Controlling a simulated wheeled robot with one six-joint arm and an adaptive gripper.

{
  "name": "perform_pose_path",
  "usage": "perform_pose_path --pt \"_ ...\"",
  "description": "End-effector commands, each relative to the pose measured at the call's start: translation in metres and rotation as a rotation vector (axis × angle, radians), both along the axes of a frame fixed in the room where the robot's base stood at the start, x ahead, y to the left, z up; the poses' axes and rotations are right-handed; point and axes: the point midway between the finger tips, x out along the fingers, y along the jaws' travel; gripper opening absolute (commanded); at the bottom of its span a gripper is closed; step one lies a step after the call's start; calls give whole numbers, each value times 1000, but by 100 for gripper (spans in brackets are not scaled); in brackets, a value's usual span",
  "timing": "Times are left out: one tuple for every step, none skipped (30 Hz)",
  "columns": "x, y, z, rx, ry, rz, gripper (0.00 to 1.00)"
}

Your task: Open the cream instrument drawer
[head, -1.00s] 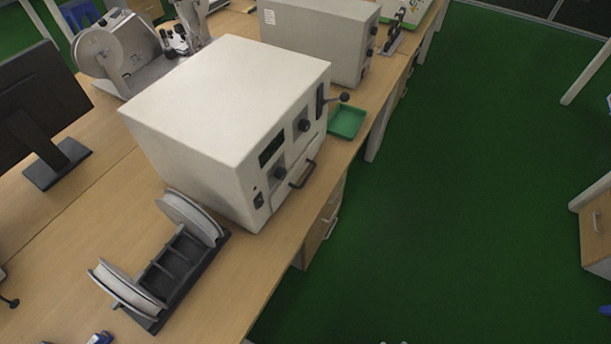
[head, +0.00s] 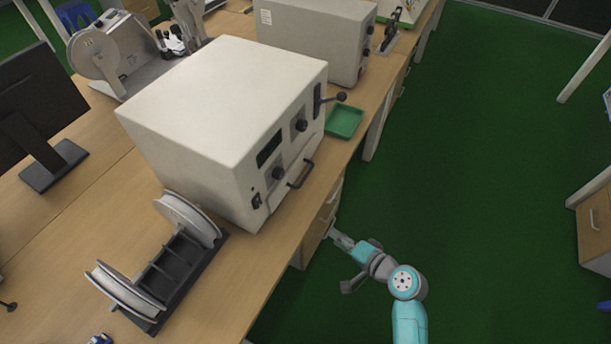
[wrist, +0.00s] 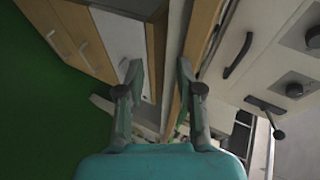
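The cream instrument (head: 215,100) is a large box on the wooden bench in the head view. Its front faces the aisle and has a black bar handle (head: 302,174) low on it, with the drawer front looking closed. In the wrist view the handle (wrist: 238,55) is right of my fingers, apart from them, on the cream front (wrist: 265,45). My gripper (head: 336,236) is beside the bench edge, off the instrument's front and nearer the camera than the handle. In the wrist view my gripper (wrist: 158,72) has two separated fingers with nothing between them.
Wooden bench drawers (head: 319,232) lie below the bench edge, close to my gripper. A green tray (head: 345,121) and a lever with a black knob (head: 341,97) are beyond the handle. A reel stand (head: 165,265) stands on the near bench. The green floor (head: 480,170) is clear.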

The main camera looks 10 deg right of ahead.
Motion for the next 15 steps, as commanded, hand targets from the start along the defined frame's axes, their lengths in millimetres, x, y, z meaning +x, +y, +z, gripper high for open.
perform_pose_path --pt "19 -2 12 38 -6 22 36" --pt "28 -2 18 62 -6 40 36" --pt "39 -2 27 94 -7 65 36" --pt "47 -2 34 117 -7 85 36" --pt "55 -3 42 139 -7 104 36" --pt "64 -4 52 167 -9 128 36" --pt "71 -5 60 185 -11 148 36" --pt "76 -6 67 201 -12 166 36" --pt "83 -7 76 223 -14 189 36" --pt "87 -7 82 237 -14 204 36" --pt "91 -8 88 248 -15 220 36" --pt "94 -10 94 262 -17 235 36" --pt "97 -10 99 269 -19 246 36" --pt "99 -11 102 275 -18 255 36" --pt "100 -11 105 282 -19 264 36"
